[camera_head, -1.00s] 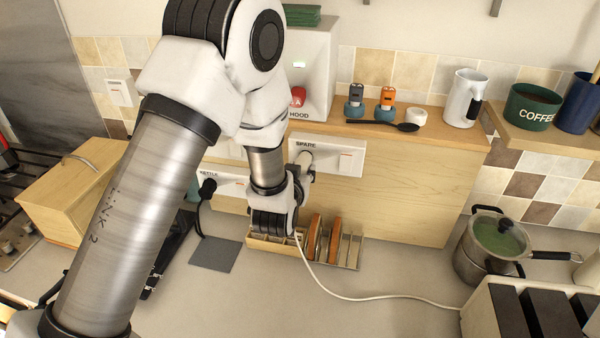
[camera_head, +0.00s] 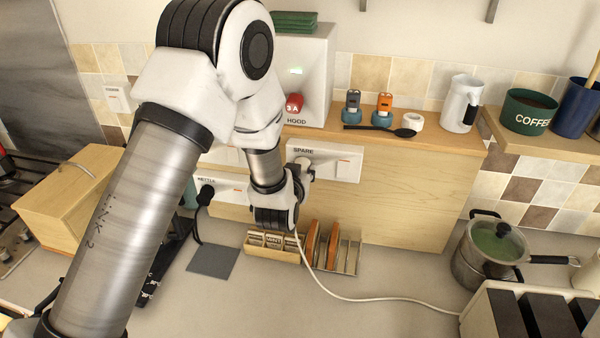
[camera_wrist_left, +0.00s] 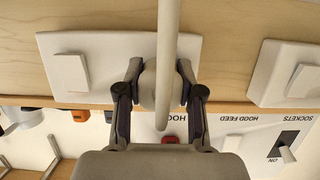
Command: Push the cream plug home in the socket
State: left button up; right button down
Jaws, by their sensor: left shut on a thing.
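My left gripper (camera_head: 301,174) is at the spare socket (camera_head: 330,161), a white wall plate marked SPARE with a switch on its right. In the left wrist view its two fingers (camera_wrist_left: 160,80) are shut on the cream plug (camera_wrist_left: 147,87), one on each side. The plug is in front of the plate (camera_wrist_left: 110,58), partly hidden by its thick pale cable (camera_wrist_left: 168,55). I cannot tell whether any gap is left between plug and plate. My right gripper is not in view.
The pale cable (camera_head: 375,299) runs over the counter to the right. A rack (camera_head: 347,258) with brown boards stands below the socket. The kettle socket (camera_head: 230,188) with a black plug is to the left. A shelf (camera_head: 450,147) with small items is above; a pot (camera_head: 480,262) stands right.

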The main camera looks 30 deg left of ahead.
pick_arm(q)
jog(key=shift+w, duration=0.15)
jog(key=o, duration=1.2)
jog(key=v, duration=0.7)
jog(key=shift+s+r, duration=0.1)
jog(key=shift+s, duration=0.1)
jog(key=shift+c, duration=0.2)
